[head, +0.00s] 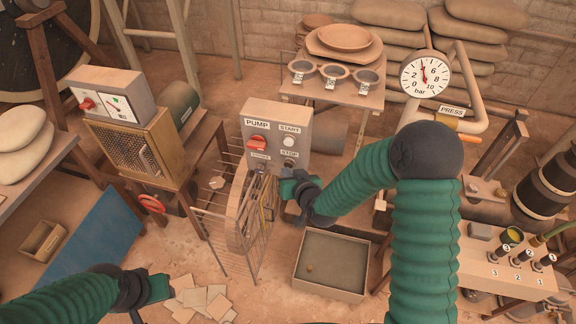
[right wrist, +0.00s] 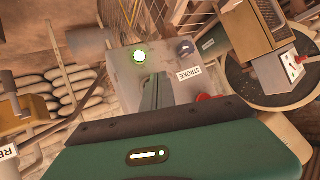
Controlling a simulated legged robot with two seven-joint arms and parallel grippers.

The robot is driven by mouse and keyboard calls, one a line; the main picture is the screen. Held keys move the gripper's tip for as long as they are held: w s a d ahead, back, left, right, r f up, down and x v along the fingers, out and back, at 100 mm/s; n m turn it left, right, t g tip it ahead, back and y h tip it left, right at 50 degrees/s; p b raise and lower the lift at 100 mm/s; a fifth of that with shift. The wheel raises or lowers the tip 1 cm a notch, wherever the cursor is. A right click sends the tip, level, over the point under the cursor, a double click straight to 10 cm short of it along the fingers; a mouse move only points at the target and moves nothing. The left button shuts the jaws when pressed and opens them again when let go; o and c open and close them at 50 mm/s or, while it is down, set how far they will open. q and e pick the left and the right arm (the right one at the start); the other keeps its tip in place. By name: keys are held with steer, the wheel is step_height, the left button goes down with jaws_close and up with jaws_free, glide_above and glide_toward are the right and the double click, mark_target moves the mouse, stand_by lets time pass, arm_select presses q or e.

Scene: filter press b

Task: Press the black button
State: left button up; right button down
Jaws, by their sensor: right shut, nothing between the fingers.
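The grey control panel (head: 277,120) carries a red PUMP switch (head: 258,142), a pale START button (head: 289,142) and STOP and STROKE labels lower down. In the right wrist view, a small dark button (right wrist: 185,47) sits by the STROKE label (right wrist: 190,73). A pale green-lit round button (right wrist: 139,56) is left of it. My right gripper (head: 291,188) is in front of the panel's lower part; its shut, empty fingers (right wrist: 155,90) point at the panel and hide part of it. I cannot tell whether they touch it. My left gripper (head: 152,294) is low at left, its jaws unclear.
A wire cage (head: 232,232) stands before the panel's lower left. An open tray (head: 330,262) lies below my right arm. A table with bowls (head: 345,40) is behind, and a pressure gauge (head: 425,74) stands at right.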

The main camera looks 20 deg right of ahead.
steer(key=shift+w+d, duration=0.25)
steer(key=shift+w, duration=0.2)
stand_by(0.5)
steer(key=shift+s+a, duration=0.5)
steer(key=shift+s, duration=0.3)
steer(key=s+a, duration=0.2)
steer(key=s, duration=0.2)
steer(key=shift+s+a, duration=0.1)
steer(key=shift+a, duration=0.3)
stand_by(0.6)
